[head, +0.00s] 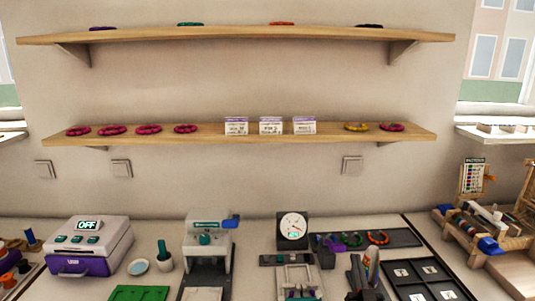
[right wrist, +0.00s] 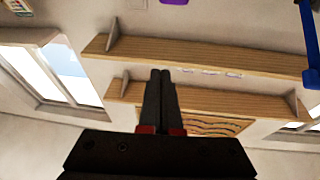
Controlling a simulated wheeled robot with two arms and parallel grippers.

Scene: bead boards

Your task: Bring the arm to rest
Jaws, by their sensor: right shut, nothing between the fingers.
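My right gripper (right wrist: 161,75) shows in the right wrist view with its two dark fingers side by side, shut and empty. Red parts sit at the base of the fingers. In the head view the dark right gripper (head: 358,266) is at the bottom edge, right of centre, with its fingers pointing up in the picture. It is close to some upright pens or tools in that view; I cannot tell whether it touches them. Most of the right arm is out of the picture. My left gripper is not in view.
A counter holds a purple-and-white machine (head: 90,246), a press (head: 207,242), a round dial scale (head: 292,230), a dark compartment tray (head: 425,278) and a wooden rack (head: 487,225). Two wall shelves, an upper (head: 240,36) and a lower (head: 210,134), carry bracelets; the lower also holds cards.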

